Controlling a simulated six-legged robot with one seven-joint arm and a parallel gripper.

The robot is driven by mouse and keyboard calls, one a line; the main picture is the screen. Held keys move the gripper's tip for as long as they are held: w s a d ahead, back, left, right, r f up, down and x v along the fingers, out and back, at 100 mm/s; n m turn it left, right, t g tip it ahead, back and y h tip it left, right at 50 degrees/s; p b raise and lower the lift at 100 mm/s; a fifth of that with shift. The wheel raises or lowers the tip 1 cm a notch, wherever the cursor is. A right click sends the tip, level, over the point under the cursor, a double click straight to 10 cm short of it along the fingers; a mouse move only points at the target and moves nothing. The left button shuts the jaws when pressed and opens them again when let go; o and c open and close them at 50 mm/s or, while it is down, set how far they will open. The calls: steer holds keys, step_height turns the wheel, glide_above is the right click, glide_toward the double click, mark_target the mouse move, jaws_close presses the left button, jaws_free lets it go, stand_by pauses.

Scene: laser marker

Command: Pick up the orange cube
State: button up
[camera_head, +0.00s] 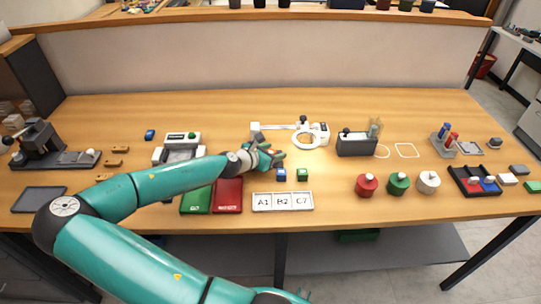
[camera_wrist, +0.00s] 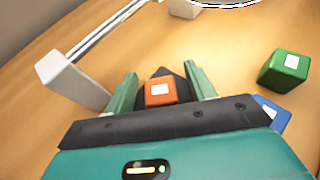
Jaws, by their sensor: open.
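The orange cube (camera_wrist: 160,93) has a pale label on its top face and shows in the wrist view between the two green fingers of my gripper (camera_wrist: 161,72). The fingers are apart, with a visible gap on each side of the cube. The gripper body hides its near lower part.
A green cube (camera_wrist: 285,70) and a partly covered blue cube (camera_wrist: 272,113) are right of my gripper. A white post (camera_wrist: 72,79) stands to its left. A white ring device (camera_head: 306,140) is behind. A labelled tray (camera_head: 283,208) and red bin (camera_head: 228,196) lie in front.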

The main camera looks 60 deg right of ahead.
steer(key=shift+s+d+f, duration=0.1)
steer(key=shift+d+f, duration=0.05)
steer(key=shift+d, duration=0.2)
steer(key=c, duration=1.1)
steer(key=shift+c, duration=0.2)
steer(key=shift+r, duration=0.2)
